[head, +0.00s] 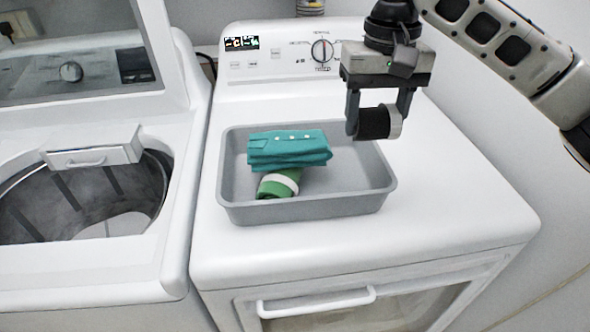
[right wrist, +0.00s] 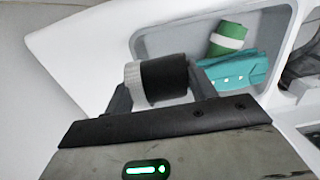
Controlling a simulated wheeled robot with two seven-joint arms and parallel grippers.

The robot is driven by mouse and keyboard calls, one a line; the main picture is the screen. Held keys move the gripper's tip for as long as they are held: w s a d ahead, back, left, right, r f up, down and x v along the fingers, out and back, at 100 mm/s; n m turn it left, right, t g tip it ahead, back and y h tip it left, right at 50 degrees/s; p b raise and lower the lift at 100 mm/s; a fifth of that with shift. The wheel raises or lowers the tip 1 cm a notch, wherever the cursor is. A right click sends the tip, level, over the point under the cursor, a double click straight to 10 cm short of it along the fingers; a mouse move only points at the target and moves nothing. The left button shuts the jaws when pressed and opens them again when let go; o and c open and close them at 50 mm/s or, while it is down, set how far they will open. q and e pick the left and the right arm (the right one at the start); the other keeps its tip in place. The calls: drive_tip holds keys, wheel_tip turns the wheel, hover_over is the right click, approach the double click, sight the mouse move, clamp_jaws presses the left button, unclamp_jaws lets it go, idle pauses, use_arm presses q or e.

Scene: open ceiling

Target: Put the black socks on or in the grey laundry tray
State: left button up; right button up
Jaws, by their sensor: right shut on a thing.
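The black socks (head: 373,123) are a rolled black bundle with a light grey band at one end. My right gripper (head: 378,120) is shut on them and holds them above the right part of the tray. The socks also show between the fingers in the right wrist view (right wrist: 165,78). The grey laundry tray (head: 300,208) sits on top of the dryer. In it lie a folded teal garment (head: 289,149) and a green roll with a white band (head: 278,184), partly under the teal garment. My left gripper is not in view.
The white dryer (head: 450,210) has clear top surface right of the tray. The washing machine (head: 170,262) at left has its lid up and drum open. The dryer's control panel with a knob (head: 322,50) rises behind the tray. The tray's right side is bare.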

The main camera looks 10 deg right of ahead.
drive_tip(key=shift+w+a+r, duration=0.15)
drive_tip(key=shift+w+r, duration=0.1)
drive_tip(key=shift+r, duration=0.25)
drive_tip(key=shift+w+a+r, duration=0.1)
drive_tip(key=shift+w+r, duration=0.15)
drive_tip(key=shift+r, duration=0.2)
drive_tip(key=shift+w+r, duration=0.1)
drive_tip(key=shift+r, duration=0.05)
approach(355, 186)
drive_tip(key=s, duration=0.1)
drive_tip(key=s+a, duration=0.1)
drive_tip(key=s, duration=0.1)
drive_tip(key=shift+s+a+f, duration=0.2)
drive_tip(key=shift+s+f, duration=0.2)
wheel_tip(355, 186, down, 4)
drive_tip(key=shift+f, duration=0.15)
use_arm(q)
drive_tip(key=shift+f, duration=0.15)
use_arm(e)
drive_tip(key=shift+f, duration=0.35)
drive_tip(key=shift+f, duration=0.15)
drive_tip(key=o, duration=0.8)
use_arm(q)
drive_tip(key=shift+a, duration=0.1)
